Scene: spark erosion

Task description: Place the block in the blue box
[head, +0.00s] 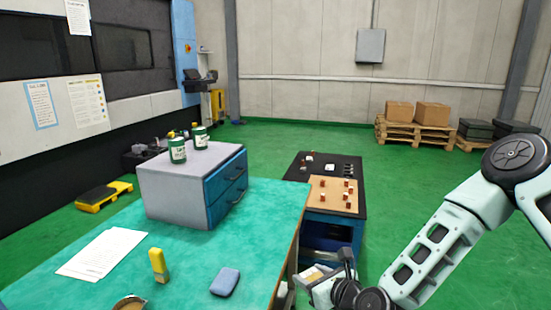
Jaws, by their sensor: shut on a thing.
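My gripper (318,287) is low in the picture, beside the right edge of the green-topped table and in front of the blue cart. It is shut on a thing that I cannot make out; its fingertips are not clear. Several small copper-coloured blocks (322,196) stand on a tan board on the cart. I cannot tell which block is the task's block. I see no open blue box for certain. A grey cabinet with blue drawers (226,189) stands on the table, its drawers shut.
The green table (190,262) holds a paper sheet (102,253), a yellow upright thing (158,265), a blue-grey pad (225,282) and green-white bottles on the cabinet. The dark-topped cart (340,170) stands right of it. Pallets with cartons (432,114) are far back. The floor between is clear.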

